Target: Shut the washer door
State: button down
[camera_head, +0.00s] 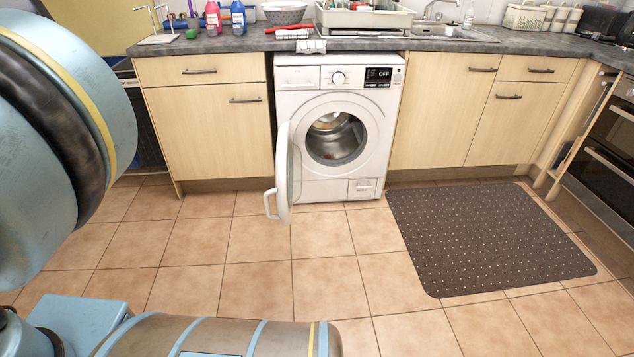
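The white washer (375,175) stands under the dark counter in the upper middle of the head view. Its round opening is uncovered, and the metal drum (335,137) shows inside with something reddish low in it. The washer door (284,172) is wide open, swung out to the left of the opening and seen nearly edge-on. A white door handle (270,204) sticks out at its lower left. The display reads OFF. Parts of my arm show large at the left and along the bottom, well apart from the door. My gripper is not in view.
Light wood cabinets flank the washer (203,130). A dark dotted mat (485,235) lies on the floor at the right. The tiled floor (255,245) before the door is clear. An oven (605,150) stands at the far right. Bottles (238,18) stand on the counter.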

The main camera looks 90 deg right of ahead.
aim_at(283, 189)
jog(key=z, duration=3.25)
jog(key=i, duration=1)
jog(key=z, duration=0.45)
jog(key=k, duration=1)
jog(key=u, duration=0.05)
